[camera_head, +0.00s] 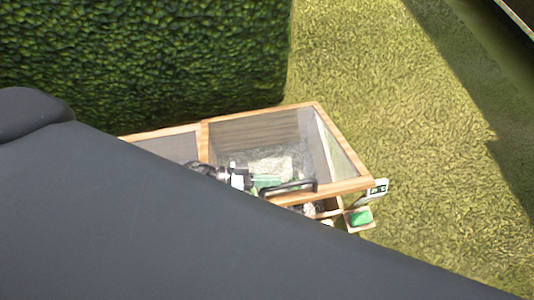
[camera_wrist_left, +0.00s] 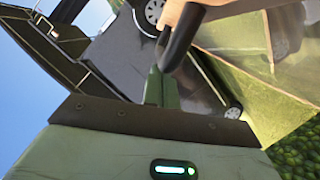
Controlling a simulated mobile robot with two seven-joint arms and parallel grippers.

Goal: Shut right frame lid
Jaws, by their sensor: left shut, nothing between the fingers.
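The wooden frame box has a right lid (camera_head: 235,135) with a clear pane and a wooden rim. A black bar handle (camera_head: 290,187) sits at its front edge. I cannot tell exactly how far the lid stands from its seat. My left gripper (camera_head: 238,178) is at the lid's front left, beside the left end of the handle, and is shut and empty. In the left wrist view, the black handle (camera_wrist_left: 180,35) and a wooden rail (camera_wrist_left: 190,12) are close to the fingers (camera_wrist_left: 155,88); contact is unclear. My dark left arm hides the box's front left. My right gripper is not seen.
The left pane (camera_head: 165,147) adjoins the right lid. A small tray with a green item (camera_head: 360,217) and a white label-like device (camera_head: 378,187) are at the front right corner. A tall hedge (camera_head: 150,60) stands behind. Open grass (camera_head: 430,150) lies to the right.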

